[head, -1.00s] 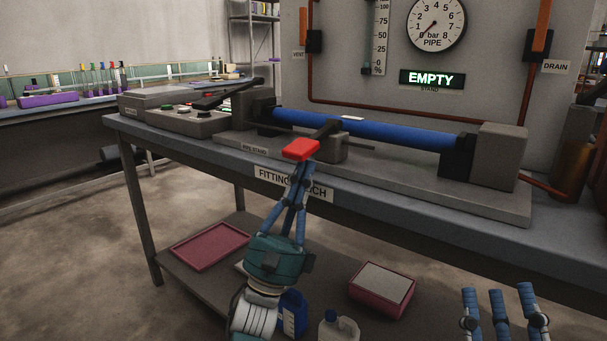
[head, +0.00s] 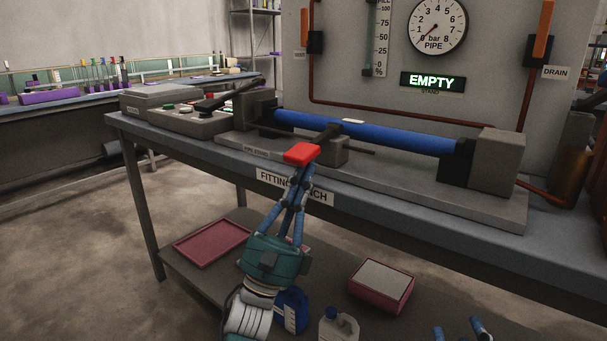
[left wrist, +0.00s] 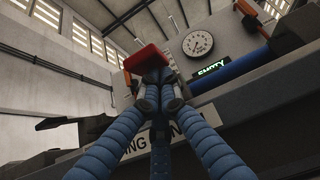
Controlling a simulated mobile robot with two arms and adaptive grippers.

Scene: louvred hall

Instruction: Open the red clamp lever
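The red clamp lever (head: 302,153) has a red block for a handle and sticks out over the bench's front edge, in front of the blue pipe (head: 375,133). My left gripper (head: 304,168) reaches up to it from below, its blue fingers drawn together at the block. In the left wrist view the fingertips (left wrist: 156,78) close in around the underside of the red handle (left wrist: 146,58). The exact contact is partly hidden by the fingers. Only the fingertips of my right gripper (head: 461,332) show at the bottom edge, apart and empty.
The bench (head: 215,162) carries a grey control box (head: 195,121) at the left. Its lower shelf holds a red tray (head: 212,242), a red box (head: 381,286) and bottles (head: 338,326). The gauge (head: 437,26) reads near zero above an EMPTY sign (head: 432,81).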

